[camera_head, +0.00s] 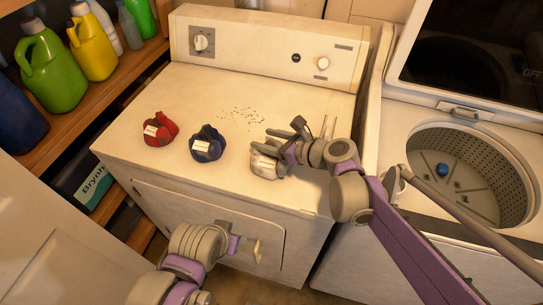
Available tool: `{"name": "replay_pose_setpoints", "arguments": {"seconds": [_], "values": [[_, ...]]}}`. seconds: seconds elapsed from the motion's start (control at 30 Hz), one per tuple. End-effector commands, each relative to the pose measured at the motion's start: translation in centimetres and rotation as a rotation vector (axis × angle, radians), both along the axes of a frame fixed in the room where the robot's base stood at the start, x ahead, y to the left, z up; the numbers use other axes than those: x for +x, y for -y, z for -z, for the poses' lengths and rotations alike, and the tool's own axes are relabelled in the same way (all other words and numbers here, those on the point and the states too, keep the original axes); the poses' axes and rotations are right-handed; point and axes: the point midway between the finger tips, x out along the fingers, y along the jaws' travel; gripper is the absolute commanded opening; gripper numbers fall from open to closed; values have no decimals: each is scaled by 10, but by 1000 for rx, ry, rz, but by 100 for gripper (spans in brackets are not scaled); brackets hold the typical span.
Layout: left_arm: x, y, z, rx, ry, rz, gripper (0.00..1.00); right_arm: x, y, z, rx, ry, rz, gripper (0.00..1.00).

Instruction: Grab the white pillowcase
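The white pillowcase (264,167) is a small crumpled white bundle with a pale label, near the front right of the white dryer top (205,92). My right gripper (280,145) comes in from the right and is right over the bundle, its fingers overlapping the bundle's upper part. I cannot tell whether the fingers are closed on it. My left gripper (246,244) is low, in front of the dryer's front door and away from the bundle. Its finger opening is not clear.
A red bundle (160,130) and a blue bundle (207,146) with labels lie left of the white one. An open washer (464,170) stands at right, a blue item (442,169) inside. A wooden shelf (118,72) with bottles is at left.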

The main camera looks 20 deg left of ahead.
Motion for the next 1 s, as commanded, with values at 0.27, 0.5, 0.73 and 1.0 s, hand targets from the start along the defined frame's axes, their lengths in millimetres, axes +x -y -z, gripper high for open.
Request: {"name": "replay_pose_setpoints", "arguments": {"seconds": [0.27, 0.5, 0.73, 1.0], "values": [[0, 0, 0, 0, 0, 0, 50, 0, 0, 0, 0, 0, 0, 9], [0, 0, 0, 0, 0, 0, 50, 0, 0, 0, 0, 0, 0, 0], [0, 0, 0, 0, 0, 0, 50, 0, 0, -2, 0, 0, 0, 0], [1, 0, -6, 0, 2, 0, 50, 0, 0, -45, 0, 0, 0, 0]]}}
